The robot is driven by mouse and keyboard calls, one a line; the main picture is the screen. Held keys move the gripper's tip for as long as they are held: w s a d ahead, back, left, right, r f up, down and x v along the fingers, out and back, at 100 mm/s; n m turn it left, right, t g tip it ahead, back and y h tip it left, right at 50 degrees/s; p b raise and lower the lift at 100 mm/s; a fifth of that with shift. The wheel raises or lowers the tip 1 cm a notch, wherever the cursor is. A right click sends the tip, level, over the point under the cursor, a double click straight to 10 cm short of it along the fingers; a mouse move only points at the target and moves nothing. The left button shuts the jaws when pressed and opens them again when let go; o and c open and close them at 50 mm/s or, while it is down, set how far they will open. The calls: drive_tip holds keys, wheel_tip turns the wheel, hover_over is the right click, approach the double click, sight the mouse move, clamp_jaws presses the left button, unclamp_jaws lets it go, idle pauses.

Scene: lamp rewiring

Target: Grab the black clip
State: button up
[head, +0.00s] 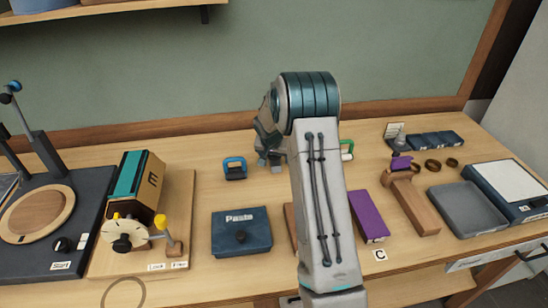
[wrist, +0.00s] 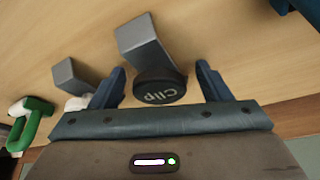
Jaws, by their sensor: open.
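In the wrist view, a black round pad lettered "Clip" (wrist: 160,90) lies between the two blue fingers of my gripper (wrist: 160,68). A grey block (wrist: 142,45) adjoins the pad on its far side. The fingers stand apart on either side of the pad, with a visible gap at the right finger; whether the left finger touches it I cannot tell. In the head view my gripper is low near the table behind my arm, and the clip is largely hidden there.
A second grey block (wrist: 70,73) and a green clamp (wrist: 32,122) lie left of the clip in the wrist view. A "Paste" box (head: 241,232) and a purple block (head: 368,215) are nearer the front.

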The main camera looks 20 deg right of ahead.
drive_tip(key=c, duration=1.1)
drive_tip(key=shift+r, duration=0.1)
